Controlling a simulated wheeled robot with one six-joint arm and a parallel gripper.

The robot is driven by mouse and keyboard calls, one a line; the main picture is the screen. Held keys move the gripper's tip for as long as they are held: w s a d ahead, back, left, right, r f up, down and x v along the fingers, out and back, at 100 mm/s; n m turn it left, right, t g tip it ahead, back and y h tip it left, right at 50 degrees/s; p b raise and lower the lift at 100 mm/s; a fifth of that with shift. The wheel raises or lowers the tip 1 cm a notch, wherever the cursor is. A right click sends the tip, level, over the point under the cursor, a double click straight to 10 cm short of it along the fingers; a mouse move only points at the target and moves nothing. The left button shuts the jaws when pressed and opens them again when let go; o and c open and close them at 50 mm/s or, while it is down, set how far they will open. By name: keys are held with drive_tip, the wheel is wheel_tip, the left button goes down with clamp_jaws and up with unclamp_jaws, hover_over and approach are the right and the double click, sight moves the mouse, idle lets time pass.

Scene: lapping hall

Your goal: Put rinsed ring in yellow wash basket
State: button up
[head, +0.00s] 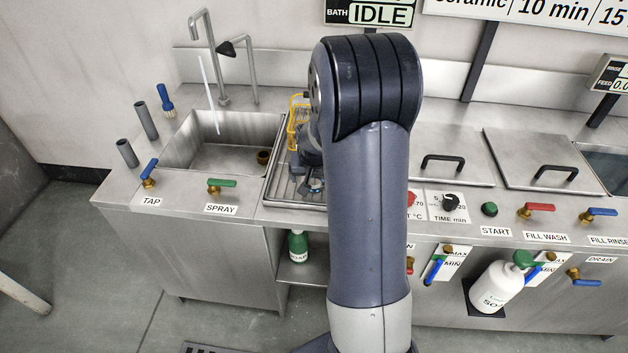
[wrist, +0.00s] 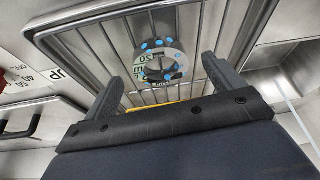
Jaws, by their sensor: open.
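The ring (wrist: 160,62) is grey with blue dots around its face and some printed lettering. It lies on the metal bars of a drain rack (wrist: 105,50). My gripper (wrist: 161,76) is open, with one finger on each side of the ring in the wrist view; I cannot tell whether either finger touches it. In the head view my gripper (head: 309,170) is over the rack, largely hidden by my arm. The yellow wash basket (head: 297,110) stands at the back of the rack, partly hidden behind my arm. A yellow sliver shows below the ring in the wrist view.
A sink (head: 215,150) is left of the rack, with a tall spout (head: 206,50) and a thin pale streak below it. TAP (head: 149,172) and SPRAY (head: 221,184) valves line the front edge. Lidded tanks (head: 540,155) are at right.

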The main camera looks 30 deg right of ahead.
drive_tip(key=shift+x, duration=0.8)
drive_tip(key=shift+w+r, duration=0.1)
drive_tip(key=c, duration=1.4)
